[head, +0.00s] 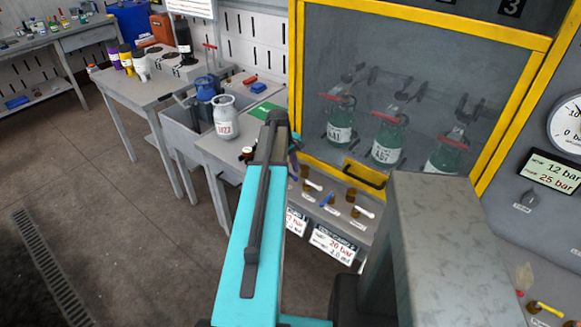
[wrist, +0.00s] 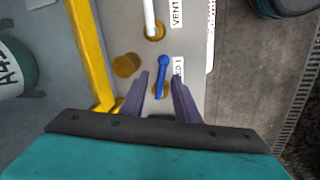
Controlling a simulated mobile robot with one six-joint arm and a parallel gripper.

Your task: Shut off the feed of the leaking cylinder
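Three green cylinders (head: 341,118) (head: 387,140) (head: 447,152) with white labels and red valve handles stand behind the glass of a yellow-framed cabinet. I cannot tell which one leaks. My gripper (head: 294,150) is at the left end of the shelf below the glass. In the wrist view my gripper (wrist: 161,84) is open, its purple fingers on either side of a blue lever (wrist: 162,68) on a brass valve. The partly hidden label beside it ends in "D 1". A white lever (wrist: 150,15) sits beyond it, beside a "VENT" label (wrist: 177,12).
Another blue lever (head: 327,200) and white levers (head: 312,185) (head: 364,212) line the shelf. A display (head: 555,172) reads 12 bar and 25 bar. A white-grey bottle (head: 225,117) stands on the bench at left.

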